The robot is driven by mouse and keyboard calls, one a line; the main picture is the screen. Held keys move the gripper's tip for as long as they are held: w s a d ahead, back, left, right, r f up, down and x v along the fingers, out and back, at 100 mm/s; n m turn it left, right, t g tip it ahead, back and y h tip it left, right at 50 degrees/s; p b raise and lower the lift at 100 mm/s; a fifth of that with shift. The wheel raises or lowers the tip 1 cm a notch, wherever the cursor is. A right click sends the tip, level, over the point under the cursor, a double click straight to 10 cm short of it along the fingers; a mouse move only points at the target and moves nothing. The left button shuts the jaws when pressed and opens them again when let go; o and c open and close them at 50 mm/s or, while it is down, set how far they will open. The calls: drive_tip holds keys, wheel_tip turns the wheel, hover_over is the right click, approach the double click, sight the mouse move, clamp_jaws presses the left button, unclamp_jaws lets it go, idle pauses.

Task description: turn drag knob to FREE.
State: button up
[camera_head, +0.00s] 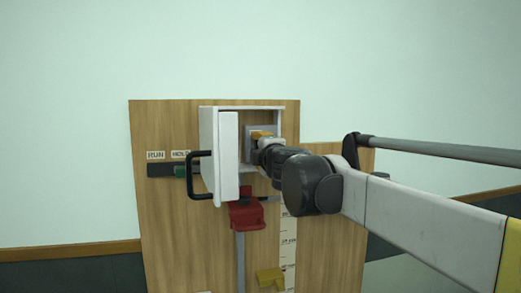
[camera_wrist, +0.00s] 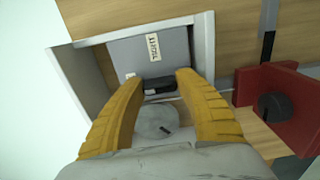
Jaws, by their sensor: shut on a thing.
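My gripper (camera_wrist: 160,82) has yellow fingers and reaches into an open white cabinet (camera_wrist: 72,75). Its fingertips are on either side of a small dark piece (camera_wrist: 160,85) in front of a grey panel (camera_wrist: 124,54). A grey round part with a black mark (camera_wrist: 157,121) shows between the fingers, nearer the palm. A dark round knob (camera_wrist: 272,106) sits on a red bracket (camera_wrist: 299,88) to the right in the wrist view. No FREE marking is readable, and I cannot tell which round part is the drag knob. In the head view my gripper (camera_head: 262,136) is partly hidden by my wrist.
The cabinet door (camera_head: 228,155) stands open with a black handle (camera_head: 194,177) at left. The red bracket (camera_head: 246,210) is below the cabinet on a vertical rail (camera_head: 240,255). A yellow piece (camera_head: 270,278) sits lower. RUN and HOLD labels (camera_head: 167,155) are at left on the wooden board.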

idle(0.4)
drive_tip(key=o, duration=1.2)
drive_tip(key=v, duration=1.2)
drive_tip(key=shift+r, duration=0.1)
